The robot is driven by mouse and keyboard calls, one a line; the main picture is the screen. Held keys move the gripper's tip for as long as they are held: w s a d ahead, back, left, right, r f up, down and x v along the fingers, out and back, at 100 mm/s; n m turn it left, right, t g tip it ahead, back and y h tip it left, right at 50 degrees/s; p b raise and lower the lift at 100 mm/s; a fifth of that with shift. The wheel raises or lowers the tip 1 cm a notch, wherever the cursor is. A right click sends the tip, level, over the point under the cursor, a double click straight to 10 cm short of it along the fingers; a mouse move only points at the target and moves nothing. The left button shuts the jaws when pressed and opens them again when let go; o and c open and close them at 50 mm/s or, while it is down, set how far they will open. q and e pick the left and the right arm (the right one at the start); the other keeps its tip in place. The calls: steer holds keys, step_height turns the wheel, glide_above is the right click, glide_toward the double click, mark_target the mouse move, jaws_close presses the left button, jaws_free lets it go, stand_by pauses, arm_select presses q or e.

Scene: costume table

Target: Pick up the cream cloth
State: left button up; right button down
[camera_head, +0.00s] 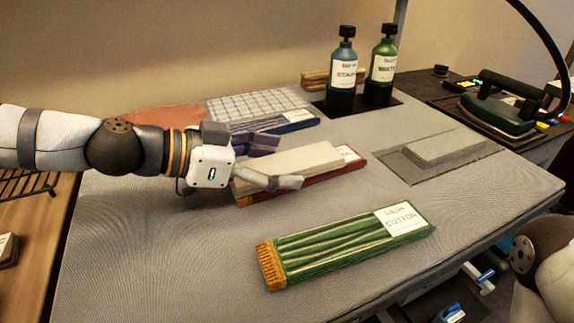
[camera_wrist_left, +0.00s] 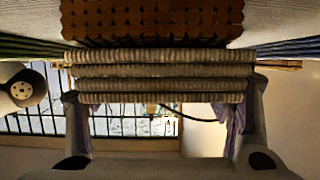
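The cream cloth (camera_head: 290,163), a folded pale stack, lies on a red-edged base near the middle of the table. Its layered end spans the left wrist view (camera_wrist_left: 160,72). My left gripper (camera_head: 287,163) reaches in from the left at the cloth's near-left end. Its fingers are spread wide, one on each side of the cloth. In the wrist view the fingertips lie close to the cloth's two sides; I cannot tell whether they touch. Part of my right arm shows at the lower right, but its gripper is out of view.
A green bundle (camera_head: 345,245) labelled cotton lies in front. Blue (camera_head: 341,80) and green (camera_head: 381,75) bottles stand behind on a dark mat. A checked cloth (camera_head: 258,103) lies behind my gripper. A grey block (camera_head: 446,148) and an iron (camera_head: 500,105) are at the right.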

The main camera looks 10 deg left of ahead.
mark_target(279, 166)
arm_select(q)
steer(key=c, duration=1.1)
steer(key=shift+r, duration=0.1)
